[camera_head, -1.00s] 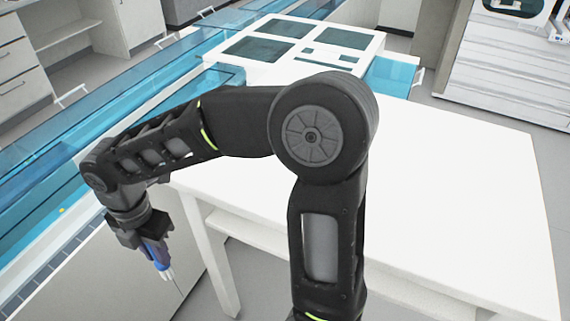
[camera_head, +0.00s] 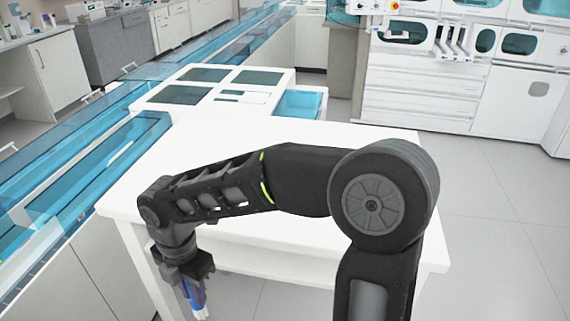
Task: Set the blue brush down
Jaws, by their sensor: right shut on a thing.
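My right arm reaches in from the lower right, across the front of the white table (camera_head: 292,138). My right gripper (camera_head: 190,283) hangs at its left end, pointing down, and is shut on the blue brush (camera_head: 194,295). The brush's blue handle shows between the fingers, with a pale lower end below it near the bottom of the picture. The brush is held in front of the table's near left edge, apart from the tabletop. My left gripper does not show.
A blue glass-covered tube track (camera_head: 92,170) runs along the left of the table. A white device with dark panels (camera_head: 215,88) stands at the table's back left, with a blue bin (camera_head: 302,103) beside it. White cabinets (camera_head: 425,85) stand behind. The tabletop's middle is bare.

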